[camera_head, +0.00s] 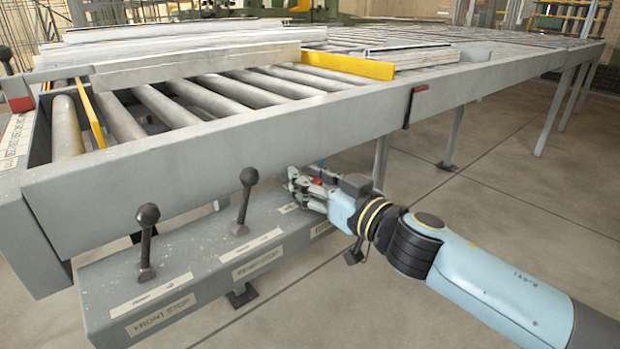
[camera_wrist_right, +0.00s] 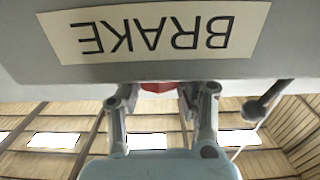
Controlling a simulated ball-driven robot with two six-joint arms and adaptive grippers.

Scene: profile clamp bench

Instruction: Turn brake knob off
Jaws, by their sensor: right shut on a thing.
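The red brake knob (camera_wrist_right: 157,87) shows between the fingers of my right gripper (camera_wrist_right: 158,96), just beyond the upside-down "BRAKE" label (camera_wrist_right: 155,33) in the wrist view. Most of the knob is hidden by the panel edge. In the head view, my right gripper (camera_head: 303,187) is at the right end of the grey control box (camera_head: 205,262), with a bit of red (camera_head: 316,181) at its fingers. It is shut on the knob. My left gripper is not in view.
Two black-knobbed levers stand on the box, one at the front stop label (camera_head: 147,240) and one further back (camera_head: 245,200). The roller table's side beam (camera_head: 230,150) runs above the box. Profiles (camera_head: 195,65) lie on the rollers. Floor right of the box is open.

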